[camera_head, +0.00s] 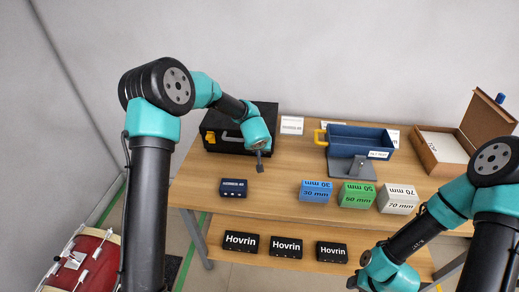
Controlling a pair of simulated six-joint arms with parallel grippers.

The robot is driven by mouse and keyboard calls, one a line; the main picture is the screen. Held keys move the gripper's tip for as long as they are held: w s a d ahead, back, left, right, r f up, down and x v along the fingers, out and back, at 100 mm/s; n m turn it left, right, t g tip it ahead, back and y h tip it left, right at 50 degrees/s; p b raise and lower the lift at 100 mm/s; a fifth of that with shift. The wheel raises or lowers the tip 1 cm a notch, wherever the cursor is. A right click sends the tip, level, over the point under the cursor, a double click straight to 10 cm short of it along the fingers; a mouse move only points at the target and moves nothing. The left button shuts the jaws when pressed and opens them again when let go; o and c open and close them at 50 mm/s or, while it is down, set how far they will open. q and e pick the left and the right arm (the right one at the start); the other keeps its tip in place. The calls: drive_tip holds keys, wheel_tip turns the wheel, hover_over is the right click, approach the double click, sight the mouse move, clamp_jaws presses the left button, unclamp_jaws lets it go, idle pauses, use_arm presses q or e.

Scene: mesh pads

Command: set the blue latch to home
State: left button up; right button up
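A small blue piece (500,98) shows at the top edge of the raised lid of a brown box (440,170) at the far right; I cannot tell for sure whether it is the blue latch. A black case (225,138) with a yellow latch (210,138) and grey handle stands at the back left of the table. My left gripper (260,167) hangs in front of this case, above the table; its fingers are too small to read. My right gripper (354,284) is at the bottom edge, low and in front of the table, mostly hidden behind its own wrist.
A blue bin (355,136) with a yellow handle sits tilted on a grey stand (351,168). Blue (316,191), green (357,195) and white (397,199) blocks line the front, with a small navy box (233,187) left. Black boxes (286,247) lie on the lower shelf.

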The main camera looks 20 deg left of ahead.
idle(0.5)
use_arm(q)
drive_tip(key=o, duration=0.9)
drive_tip(key=shift+c, duration=0.2)
drive_tip(key=shift+r, duration=0.1)
drive_tip(key=v, duration=1.7)
drive_tip(key=shift+r, duration=0.2)
